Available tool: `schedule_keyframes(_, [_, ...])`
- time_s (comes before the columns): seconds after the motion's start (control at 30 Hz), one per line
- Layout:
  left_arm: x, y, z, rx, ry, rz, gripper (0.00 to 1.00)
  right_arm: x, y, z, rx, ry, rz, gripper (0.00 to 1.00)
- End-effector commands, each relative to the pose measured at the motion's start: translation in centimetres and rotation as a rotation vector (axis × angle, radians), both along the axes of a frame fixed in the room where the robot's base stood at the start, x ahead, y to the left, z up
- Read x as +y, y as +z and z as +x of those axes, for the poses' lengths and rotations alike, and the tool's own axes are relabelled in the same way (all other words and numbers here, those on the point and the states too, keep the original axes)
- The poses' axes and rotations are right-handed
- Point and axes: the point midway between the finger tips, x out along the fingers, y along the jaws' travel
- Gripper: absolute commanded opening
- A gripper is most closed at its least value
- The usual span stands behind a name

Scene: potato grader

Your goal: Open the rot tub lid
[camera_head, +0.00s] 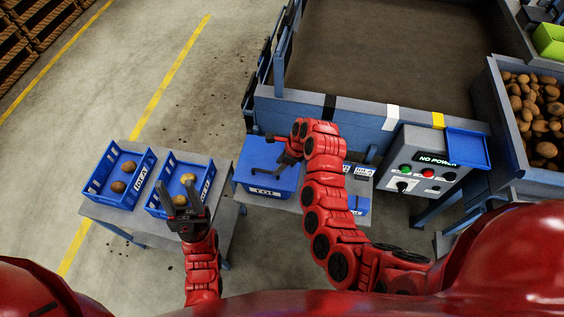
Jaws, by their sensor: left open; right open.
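The rot tub (264,193) is a blue box with a white label on its front, standing on a grey table in the middle of the view. Its blue lid (255,162) appears to lie flat and closed on top. My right gripper (274,150) is open and empty over the right part of the lid, its arm arching in from the right. I cannot tell whether it touches the lid. My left gripper (180,200) is open in front of the right-hand blue crate (207,172), left of the tub, with its fingers pointing away from me.
Another blue crate (98,181) with brown potatoes stands at the left. A control box (418,165) with buttons and a "NO POWER" display is at the right. The grader bed (385,60) lies behind the tub. A potato bin (503,105) is far right.

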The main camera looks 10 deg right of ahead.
Motion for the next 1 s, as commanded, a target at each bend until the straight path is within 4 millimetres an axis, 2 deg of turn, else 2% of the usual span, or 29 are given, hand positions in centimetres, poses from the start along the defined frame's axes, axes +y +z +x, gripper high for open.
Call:
schedule_keyframes(0.3, [0.0,-2.2,0.0,0.0,0.0,0.0,0.5,1.2,-3.7,0.4,0.0,0.0,0.0,0.42])
schedule_keyframes(0.6, [0.0,-4.2,0.0,0.0,0.0,0.0,0.5,2.3,-6.4,0.7,0.001,0.001,0.0,0.42])
schedule_keyframes(1.0, [0.0,-4.4,0.0,0.0,0.0,0.0,0.5,2.6,-6.7,0.8,-0.001,0.0,0.001,0.42])
